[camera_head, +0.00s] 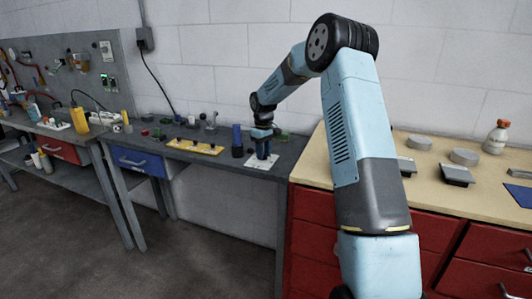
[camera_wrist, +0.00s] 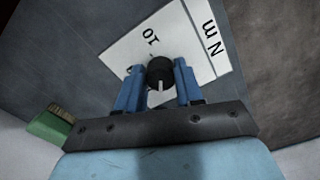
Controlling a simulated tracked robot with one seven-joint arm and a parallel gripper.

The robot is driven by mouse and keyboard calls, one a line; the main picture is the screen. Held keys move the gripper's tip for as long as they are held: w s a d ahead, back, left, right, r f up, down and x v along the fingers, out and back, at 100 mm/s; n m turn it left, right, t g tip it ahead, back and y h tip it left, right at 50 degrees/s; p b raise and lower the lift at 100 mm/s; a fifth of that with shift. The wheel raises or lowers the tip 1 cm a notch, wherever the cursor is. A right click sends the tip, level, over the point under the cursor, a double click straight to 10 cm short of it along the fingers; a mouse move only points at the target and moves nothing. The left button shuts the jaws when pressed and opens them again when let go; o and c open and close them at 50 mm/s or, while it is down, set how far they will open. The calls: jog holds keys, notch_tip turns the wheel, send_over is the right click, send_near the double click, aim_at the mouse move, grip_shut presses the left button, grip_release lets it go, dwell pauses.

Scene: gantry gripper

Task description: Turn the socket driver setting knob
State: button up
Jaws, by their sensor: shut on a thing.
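The setting knob (camera_wrist: 160,72) is round and black with a white pointer line, which points toward the bottom of the wrist view. It sits on a white plate (camera_wrist: 113,63) marked "10" and "Nm". My gripper (camera_wrist: 160,80) has its two blue fingers on either side of the knob, shut on it. In the head view my gripper (camera_head: 263,148) reaches down onto the white plate (camera_head: 262,162) on the dark bench. The knob is hidden there behind the fingers.
A dark blue upright cylinder (camera_head: 237,141) stands just left of the plate. A yellow board with black knobs (camera_head: 195,146) lies further left. A green-and-brown brush-like thing (camera_wrist: 52,123) is left of my gripper. The wooden-topped red cabinet (camera_head: 440,160) stands right of the bench.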

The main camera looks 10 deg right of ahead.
jog(key=m, duration=0.5)
jog(key=shift+w+a+r, duration=0.1)
jog(key=shift+a, duration=0.15)
dwell(0.5)
jog(key=o, duration=1)
jog(key=shift+d, duration=0.1)
notch_tip(320, 180, up, 14)
jog(key=shift+f, duration=0.25)
